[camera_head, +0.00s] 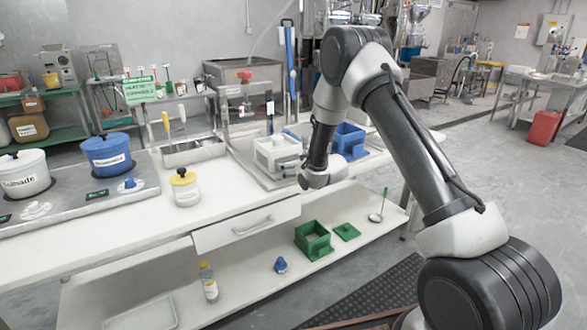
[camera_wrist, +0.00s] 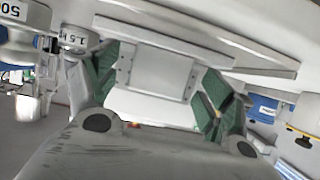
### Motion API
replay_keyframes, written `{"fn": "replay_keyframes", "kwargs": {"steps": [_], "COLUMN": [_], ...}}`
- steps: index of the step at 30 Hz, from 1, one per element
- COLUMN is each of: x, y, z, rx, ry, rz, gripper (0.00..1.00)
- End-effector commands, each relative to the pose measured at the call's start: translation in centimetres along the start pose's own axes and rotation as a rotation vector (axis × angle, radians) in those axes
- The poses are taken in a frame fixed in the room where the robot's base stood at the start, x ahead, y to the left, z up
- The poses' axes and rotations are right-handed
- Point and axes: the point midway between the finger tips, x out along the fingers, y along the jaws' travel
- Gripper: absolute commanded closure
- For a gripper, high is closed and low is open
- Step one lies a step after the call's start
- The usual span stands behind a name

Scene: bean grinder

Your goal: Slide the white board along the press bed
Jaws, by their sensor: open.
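My gripper (camera_wrist: 165,75) is open in the wrist view, with one green-padded finger on each side of a pale block with small screws (camera_wrist: 155,75). I cannot tell whether either finger touches this block. Long white slabs (camera_wrist: 195,42) lie beyond it, across the upper part of the wrist view. I cannot tell which of these pale parts is the white board and which is the press bed. In the head view a white box-like unit (camera_head: 276,152) stands on the counter just left of my wrist, and my gripper's fingers are hidden there.
A blue container (camera_head: 348,138) stands right of my wrist. A yellow-lidded jar (camera_head: 185,188), a blue pot (camera_head: 107,153) and a white pot (camera_head: 24,175) stand to the left. A drawer (camera_head: 247,226) is below the counter. A green box (camera_head: 313,240) sits on the lower shelf.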

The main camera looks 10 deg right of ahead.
Motion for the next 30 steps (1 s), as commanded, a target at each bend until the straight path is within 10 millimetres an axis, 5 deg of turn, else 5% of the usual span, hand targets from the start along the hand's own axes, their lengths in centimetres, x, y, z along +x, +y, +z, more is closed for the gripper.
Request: {"fn": "replay_keyframes", "kwargs": {"steps": [8,21,30], "x": [-0.7,-9.2,-12.0], "y": [0.0,0.0,0.0], "z": [-0.1,0.0,0.0], "rx": [0.000,0.000,0.000], "ry": [0.001,0.000,0.001], "rz": [0.000,0.000,0.001], "gripper": [0.18,0.18,0.18]}}
